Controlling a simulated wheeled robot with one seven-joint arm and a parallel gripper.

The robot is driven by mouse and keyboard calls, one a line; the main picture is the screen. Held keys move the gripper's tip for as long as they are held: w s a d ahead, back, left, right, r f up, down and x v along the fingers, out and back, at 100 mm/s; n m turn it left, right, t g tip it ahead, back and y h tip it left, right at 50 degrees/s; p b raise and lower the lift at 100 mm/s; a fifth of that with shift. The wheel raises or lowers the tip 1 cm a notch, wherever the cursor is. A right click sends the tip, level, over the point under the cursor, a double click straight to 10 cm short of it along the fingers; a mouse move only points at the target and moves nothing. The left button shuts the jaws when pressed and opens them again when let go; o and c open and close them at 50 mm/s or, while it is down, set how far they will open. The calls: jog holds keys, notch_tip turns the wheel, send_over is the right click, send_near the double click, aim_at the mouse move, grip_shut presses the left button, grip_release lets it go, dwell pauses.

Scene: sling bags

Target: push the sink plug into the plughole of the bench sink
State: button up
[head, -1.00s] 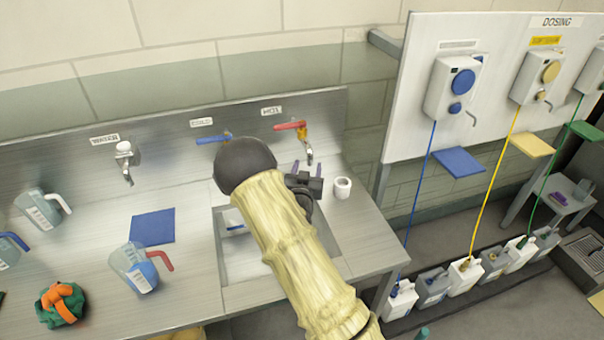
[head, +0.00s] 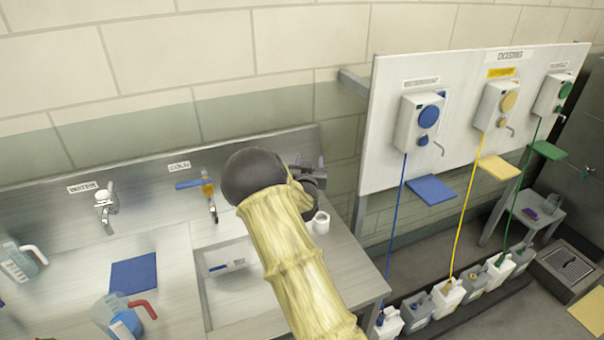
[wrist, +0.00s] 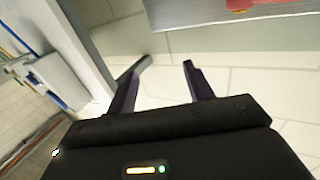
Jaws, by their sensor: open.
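The bench sink (head: 222,292) is a steel basin in the bench, partly covered by my arm in the head view. A blue and white item (head: 227,267) lies in it. I cannot make out the plughole or a sink plug. A small white cylinder (head: 321,223) stands on the bench right of the sink; I cannot tell what it is. My gripper (head: 310,165) is raised above the back of the bench, above and behind that cylinder. In the wrist view its two dark fingers (wrist: 165,72) are apart, with nothing between them but the tiled wall.
The water tap (head: 105,207) and blue-handled cold tap (head: 208,190) stand along the splashback; my arm hides the hot tap. A blue cloth (head: 134,273) and a red-handled jug (head: 122,315) are on the left. The dosing board (head: 385,140) with hoses and bottles is on the right.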

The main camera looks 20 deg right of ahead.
jog(key=d+r, duration=0.2)
jog(key=shift+w+d+r, duration=0.25)
jog(key=shift+w+r, duration=0.05)
jog(key=shift+r, duration=0.05)
dwell(0.7)
jog(key=s+a+f+n+g+y, duration=0.1)
jog(key=s+a+g, duration=0.3)
jog(key=s, duration=0.8)
jog(key=s+a+f+n+g+y, duration=0.2)
jog(key=s+a+g+y, duration=0.2)
jog(key=s+a, duration=0.4)
jog(key=s+a+f+n+g+y, duration=0.1)
jog(key=s+a+g, duration=0.4)
jog(key=s, duration=1.3)
jog(key=shift+a+f+n+g+y, duration=0.3)
jog(key=shift+a+n+y, duration=0.35)
jog(key=shift+n+y, duration=0.2)
